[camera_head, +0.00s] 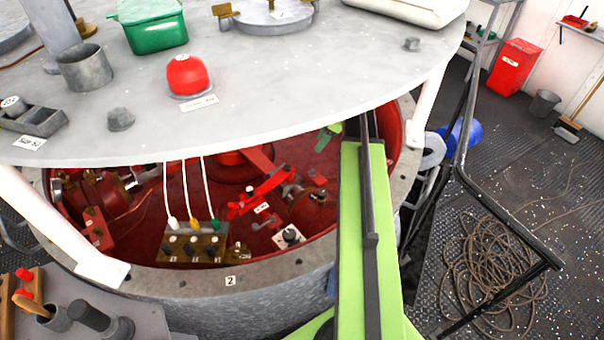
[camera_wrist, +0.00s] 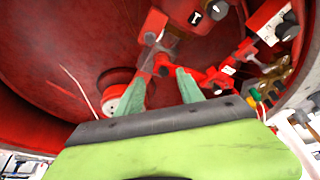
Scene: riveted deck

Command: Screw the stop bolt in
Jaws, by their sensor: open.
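My gripper (camera_wrist: 158,92) is open, its two green fingers spread with nothing between them. In the head view my gripper (camera_head: 328,137) shows partly under the rim of the grey lid, over the red drum. Beyond the fingertips in the wrist view is a red linkage (camera_wrist: 213,77) with a grey joint (camera_wrist: 150,57). The red linkage also shows in the head view (camera_head: 262,195), left of my arm. I cannot tell for sure which part is the stop bolt. Contact between the fingers and the linkage cannot be made out.
The grey round lid (camera_head: 260,95) overhangs the drum on white posts. The drum's stone-coloured rim (camera_head: 200,284) curves in front. A brass block (camera_head: 190,248) with several black knobs and coloured cables stands inside. A white block with a black knob (camera_head: 290,236) is nearby.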

